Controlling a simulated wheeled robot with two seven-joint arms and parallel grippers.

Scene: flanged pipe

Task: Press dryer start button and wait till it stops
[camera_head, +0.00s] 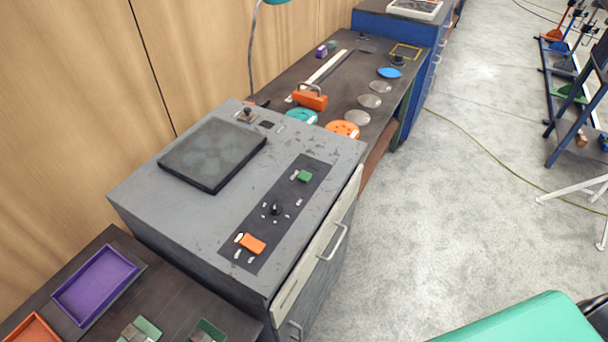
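A grey machine cabinet (125,197), which looks like the dryer, stands at the centre left with a worn metal top. A dark control panel (290,187) runs along its top near the front edge. The panel has a green button (304,176) at its far end, a black knob (276,208) in the middle and an orange button or switch (252,244) at its near end. A dark square plate (213,153) lies on the top behind the panel. I cannot tell whether the machine is running. Neither of my grippers is in view.
A dark workbench (340,84) beyond holds an orange block with a handle (309,97) and several discs. Purple (95,285) and orange (33,328) trays are at lower left. The concrete floor (430,200) right of the machine is mostly clear; a cable (480,156) crosses it.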

